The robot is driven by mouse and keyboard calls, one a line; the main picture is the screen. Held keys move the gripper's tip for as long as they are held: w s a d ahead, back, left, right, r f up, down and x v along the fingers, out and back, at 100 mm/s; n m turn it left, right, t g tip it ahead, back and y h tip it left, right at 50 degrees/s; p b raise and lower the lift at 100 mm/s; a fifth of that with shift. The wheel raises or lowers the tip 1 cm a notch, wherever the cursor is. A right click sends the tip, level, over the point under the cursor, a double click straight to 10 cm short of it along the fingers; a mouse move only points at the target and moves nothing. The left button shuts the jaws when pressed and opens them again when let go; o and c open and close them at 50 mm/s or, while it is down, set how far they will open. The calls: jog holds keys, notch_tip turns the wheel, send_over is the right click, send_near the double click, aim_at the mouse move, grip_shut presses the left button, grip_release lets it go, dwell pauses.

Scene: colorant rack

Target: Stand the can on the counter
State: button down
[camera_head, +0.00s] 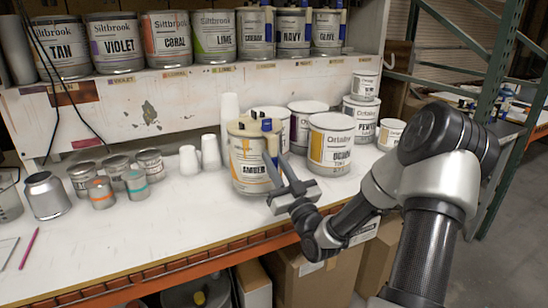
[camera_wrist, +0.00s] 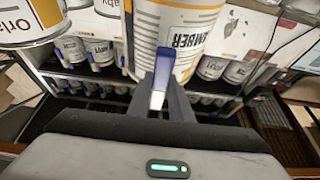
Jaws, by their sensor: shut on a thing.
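The can is the AMBER can (camera_head: 247,158), with a cream and orange label, upright at the middle of the counter (camera_head: 150,235). Its lower edge looks at counter level; I cannot tell whether it touches. It also shows close up in the wrist view (camera_wrist: 172,30). A blue and white handle (camera_wrist: 158,88) runs along the can's side. My gripper (camera_head: 272,168) is at the can's right front side, its fingers shut on this handle. The fingers partly hide the can's right edge in the head view.
Large white cans, one of them yellow-labelled (camera_head: 330,145), stand close right of the AMBER can. White cups (camera_head: 189,160) stand to its left, and small metal tins (camera_head: 101,192) farther left. A shelf of Siltbrook cans (camera_head: 165,38) runs above. The front counter is clear.

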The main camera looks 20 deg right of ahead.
jog(key=shift+f, duration=1.75)
jog(key=c, duration=2)
grip_release()
jog(key=shift+s+f+b, duration=0.1)
jog(key=shift+f+b, duration=0.2)
jog(key=shift+f, duration=0.05)
jog(key=shift+c, duration=0.2)
jog(key=o, duration=0.4)
jog(key=shift+r, duration=0.1)
jog(key=b+v, duration=0.1)
jog(key=v, duration=1)
jog(key=shift+s, duration=0.45)
